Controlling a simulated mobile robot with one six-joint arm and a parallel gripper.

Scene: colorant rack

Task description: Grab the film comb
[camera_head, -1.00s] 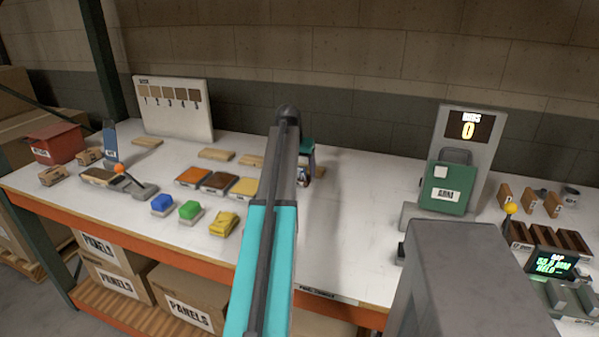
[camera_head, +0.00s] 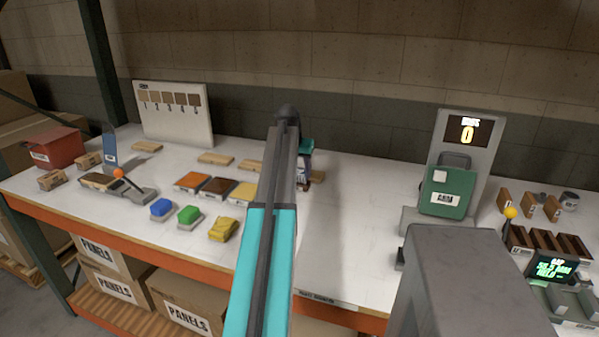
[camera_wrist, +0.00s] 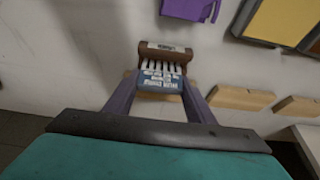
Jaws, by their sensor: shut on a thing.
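My gripper (camera_wrist: 160,84) is shut on a small comb-like tool (camera_wrist: 160,76) in the wrist view. The tool has a blue labelled part between my fingers, a row of pale teeth and a brown bar at its far end. The lettering is too small to read surely. In the head view my arm hides most of the gripper and the tool, over the middle of the white bench (camera_head: 350,225); whether the tool touches the bench I cannot tell.
A purple toothed piece (camera_wrist: 190,8) shows at the top of the wrist view. Wooden strips (camera_wrist: 240,97) lie to the right. In the head view, coloured blocks (camera_head: 189,213) and a sample board (camera_head: 172,115) are left; a green device (camera_head: 445,190) stands right.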

